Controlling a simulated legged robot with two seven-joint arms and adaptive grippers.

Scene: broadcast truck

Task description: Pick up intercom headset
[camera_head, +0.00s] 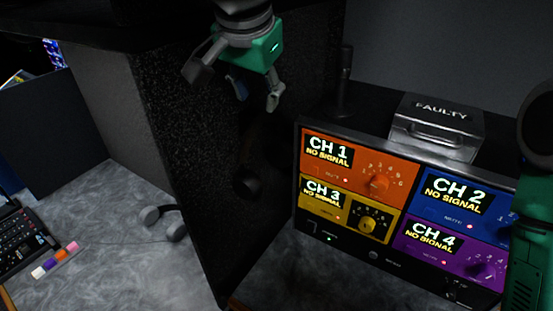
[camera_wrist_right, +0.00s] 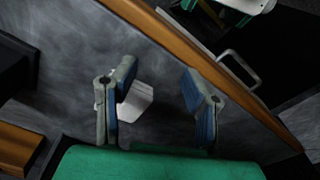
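The intercom headset appears to be the pale grey item with rounded pads (camera_head: 165,220) on the grey desk in the head view, beside the black textured panel, which seems to hide part of it. My left gripper (camera_head: 255,96) hangs high in front of the panel, above and right of the headset. Its fingers are apart and empty. In the right wrist view my right gripper (camera_wrist_right: 160,95) has its fingers spread wide. A pale angular object (camera_wrist_right: 135,100) shows behind its left finger; I cannot tell what it is or that anything is held.
A monitor unit with four coloured channel panels (camera_head: 395,215) stands right of the black panel (camera_head: 185,130). A box marked FAULTY (camera_head: 437,122) sits on top. A wooden edge (camera_wrist_right: 205,65) crosses the wrist view.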

